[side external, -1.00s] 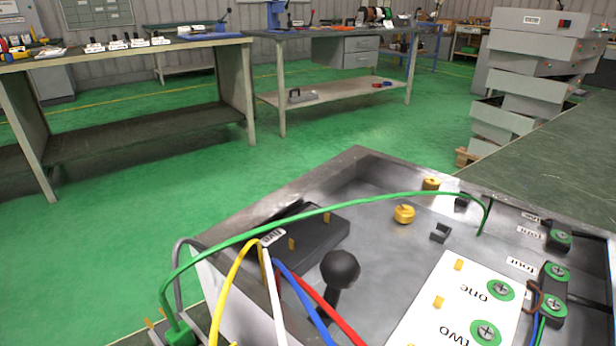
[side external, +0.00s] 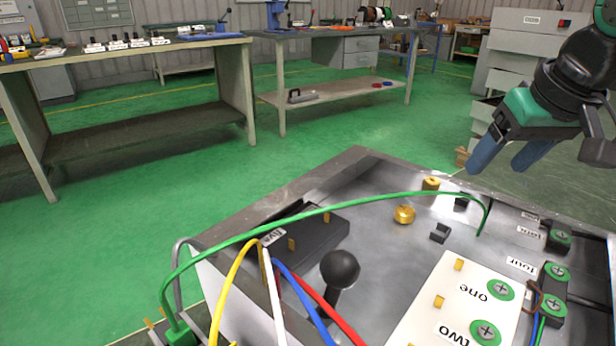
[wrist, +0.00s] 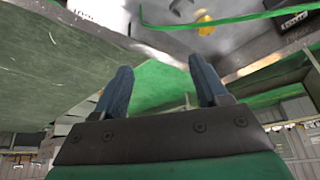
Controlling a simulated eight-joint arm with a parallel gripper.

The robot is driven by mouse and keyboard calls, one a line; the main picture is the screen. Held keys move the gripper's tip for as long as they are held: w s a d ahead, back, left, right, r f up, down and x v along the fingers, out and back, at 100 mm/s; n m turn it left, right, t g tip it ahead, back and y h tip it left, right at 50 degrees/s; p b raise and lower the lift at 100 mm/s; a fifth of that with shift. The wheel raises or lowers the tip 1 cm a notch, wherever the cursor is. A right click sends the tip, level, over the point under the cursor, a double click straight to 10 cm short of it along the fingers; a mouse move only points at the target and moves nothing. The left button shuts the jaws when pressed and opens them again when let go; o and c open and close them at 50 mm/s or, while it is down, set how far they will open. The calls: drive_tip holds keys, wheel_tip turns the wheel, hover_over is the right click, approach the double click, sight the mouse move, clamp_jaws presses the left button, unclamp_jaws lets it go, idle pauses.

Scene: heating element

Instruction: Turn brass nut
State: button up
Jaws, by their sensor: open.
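A round brass nut (side external: 404,214) sits on the floor of the grey metal box (side external: 340,172). A second brass piece (side external: 431,184) stands behind it near the box's far wall. My gripper (side external: 502,161) is open and empty, in the air above and to the right of both brass pieces. In the wrist view my gripper (wrist: 161,72) shows its two blue fingers apart with nothing between them. A brass piece (wrist: 205,25) lies beyond the right finger there; I cannot tell which of the two it is.
A green wire (side external: 330,208) arches over the box. A black ball-topped knob (side external: 340,269), a white plate (side external: 455,308) with green-ringed screws and a small black clip (side external: 440,233) stand inside it. Yellow (side external: 236,262), blue and red wires cross the front.

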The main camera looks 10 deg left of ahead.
hover_over(406, 211)
drive_tip(key=s+d, duration=0.1)
drive_tip(key=s, duration=0.2)
drive_tip(key=shift+n, duration=0.4)
drive_tip(key=f, duration=0.4)
drive_tip(key=shift+w+f, duration=0.25)
drive_tip(key=shift+f, duration=0.1)
drive_tip(key=x, duration=0.4)
drive_tip(key=shift+f, duration=0.15)
drive_tip(key=shift+w+a+f, duration=0.1)
drive_tip(key=shift+w+f, duration=0.05)
drive_tip(key=shift+f, duration=0.4)
drive_tip(key=shift+g, duration=0.3)
clamp_jaws()
